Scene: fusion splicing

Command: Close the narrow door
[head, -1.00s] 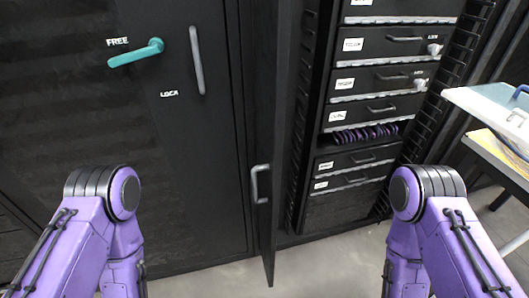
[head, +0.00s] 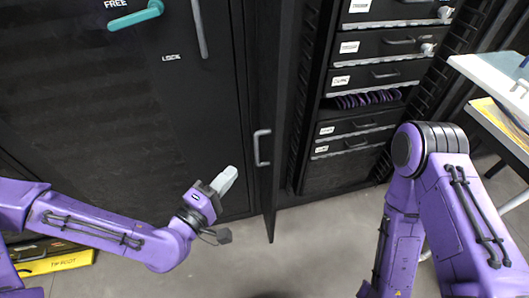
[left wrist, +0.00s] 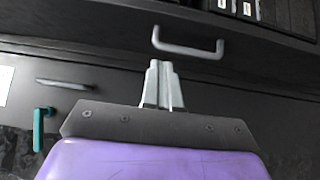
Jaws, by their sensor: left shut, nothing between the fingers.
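The narrow door (head: 268,110) is a tall black panel standing open, seen nearly edge-on between the wide closed door and the open rack bay. Its grey bar handle (head: 262,147) is on the side facing left. The handle also shows in the left wrist view (left wrist: 187,45), just beyond my fingertips. My left gripper (head: 228,178) is shut and empty, to the left of the narrow door and a little below the handle in the head view. It also shows in the left wrist view (left wrist: 161,72), apart from the handle. My right gripper is out of view; only the right arm shows.
A wide black door (head: 110,100) with a teal lever (head: 137,17) stands left. The rack (head: 360,75) with labelled drawers is open on the right. A cart (head: 500,85) stands at far right. A yellow-edged item (head: 54,263) lies at lower left. Grey floor is clear in front.

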